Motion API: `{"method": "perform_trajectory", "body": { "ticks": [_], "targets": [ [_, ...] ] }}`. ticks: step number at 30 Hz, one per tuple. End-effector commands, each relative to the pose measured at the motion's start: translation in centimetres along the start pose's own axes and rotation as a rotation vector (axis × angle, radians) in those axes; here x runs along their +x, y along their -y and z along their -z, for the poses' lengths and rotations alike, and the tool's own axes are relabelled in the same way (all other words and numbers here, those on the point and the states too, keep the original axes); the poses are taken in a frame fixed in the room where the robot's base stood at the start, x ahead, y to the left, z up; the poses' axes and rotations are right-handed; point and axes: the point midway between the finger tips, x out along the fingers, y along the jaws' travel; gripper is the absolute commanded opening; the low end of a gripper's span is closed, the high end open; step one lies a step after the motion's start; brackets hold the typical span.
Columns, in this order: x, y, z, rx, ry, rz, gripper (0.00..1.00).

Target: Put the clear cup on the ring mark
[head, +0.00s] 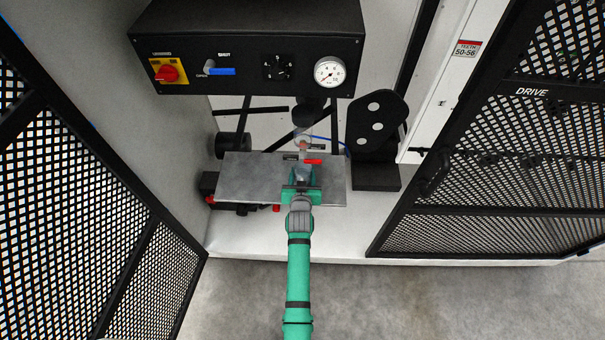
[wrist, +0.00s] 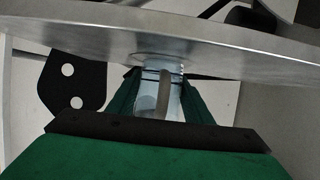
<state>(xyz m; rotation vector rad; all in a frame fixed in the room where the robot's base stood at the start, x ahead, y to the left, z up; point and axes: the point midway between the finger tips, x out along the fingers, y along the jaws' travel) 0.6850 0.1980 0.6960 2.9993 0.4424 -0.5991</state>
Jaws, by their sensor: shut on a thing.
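My gripper (head: 302,178) is over the near part of a grey metal plate (head: 250,178) in the head view. In the wrist view its green and black fingers (wrist: 160,84) are shut on the clear cup (wrist: 174,99), one finger on each side. The plate (wrist: 90,37) crosses the top of the wrist view, close to the cup's upper end in the picture. I cannot tell whether cup and plate touch. I cannot make out the ring mark.
A black control box (head: 250,45) with a red knob and gauge (head: 330,72) overhangs the plate. A black bracket with pale discs (head: 376,125) stands to the right. A small red part (head: 314,161) lies beyond my gripper. Mesh doors (head: 75,190) flank both sides. The plate's left is bare.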

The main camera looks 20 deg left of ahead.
Motion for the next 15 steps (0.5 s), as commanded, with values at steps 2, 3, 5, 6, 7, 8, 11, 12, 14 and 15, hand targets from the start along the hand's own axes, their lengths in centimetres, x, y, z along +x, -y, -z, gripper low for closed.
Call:
{"method": "perform_trajectory", "body": {
  "ticks": [2, 3, 5, 6, 7, 8, 11, 12, 14, 15],
  "targets": [
    [0.05, -0.05, -0.12, 0.0, 0.0, -0.001, 0.53],
    [0.05, -0.06, -0.11, 0.0, 0.0, -0.001, 0.63],
    [0.04, -0.09, -0.1, 0.001, 0.0, -0.001, 0.65],
    [0.04, -0.12, -0.11, 0.001, 0.0, -0.002, 0.65],
    [0.04, -0.13, -0.11, 0.001, 0.0, -0.002, 0.65],
    [0.04, -0.13, -0.1, 0.001, 0.0, -0.002, 0.65],
    [0.03, -0.07, -0.1, 0.0, 0.0, -0.001, 0.65],
    [0.02, -0.03, -0.06, 0.0, 0.0, -0.001, 0.65],
    [-0.05, -0.06, 0.13, 0.0, 0.0, -0.001, 0.65],
    [-0.23, -0.19, 0.18, 0.001, 0.001, -0.003, 0.65]
  ]
}}
